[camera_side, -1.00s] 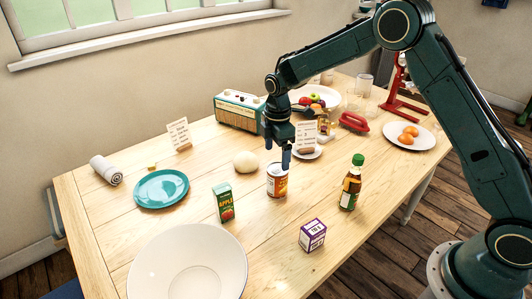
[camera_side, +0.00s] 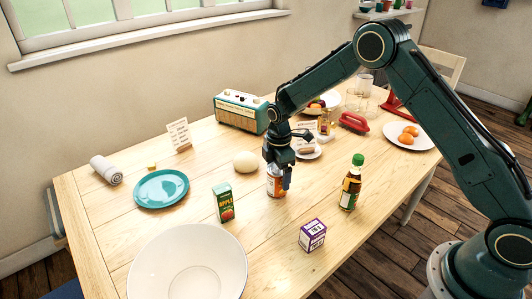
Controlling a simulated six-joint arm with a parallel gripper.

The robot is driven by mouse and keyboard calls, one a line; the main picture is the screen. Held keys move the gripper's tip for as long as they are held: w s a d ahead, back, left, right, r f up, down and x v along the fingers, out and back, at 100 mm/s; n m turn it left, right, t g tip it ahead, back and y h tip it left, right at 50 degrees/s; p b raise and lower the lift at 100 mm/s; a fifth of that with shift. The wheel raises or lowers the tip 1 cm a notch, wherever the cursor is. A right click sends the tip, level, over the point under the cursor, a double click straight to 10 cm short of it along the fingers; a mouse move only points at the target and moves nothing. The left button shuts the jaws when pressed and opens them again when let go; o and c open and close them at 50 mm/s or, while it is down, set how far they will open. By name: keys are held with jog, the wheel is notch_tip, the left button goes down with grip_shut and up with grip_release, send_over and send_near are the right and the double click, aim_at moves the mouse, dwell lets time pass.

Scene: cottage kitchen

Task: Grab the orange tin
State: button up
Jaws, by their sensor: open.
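The orange tin (camera_side: 275,191) stands upright near the middle of the wooden table, with a white and orange label. My gripper (camera_side: 282,184) points down at it, with its fingers low at the tin's upper part. The gripper is open; whether the fingers touch the tin cannot be told. The tin's top and part of its right side are hidden behind the gripper.
A green apple juice carton (camera_side: 223,203) stands left of the tin and a green-capped bottle (camera_side: 351,183) right of it. A purple box (camera_side: 312,236) is in front. A large white bowl (camera_side: 187,262) fills the front left.

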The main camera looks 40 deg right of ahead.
jog(key=shift+f, duration=1)
jog(key=shift+c, duration=0.5)
jog(key=c, duration=1.2)
jog(key=shift+r, duration=0.2)
notch_tip(320, 180, up, 20)
jog(key=shift+f, duration=0.15)
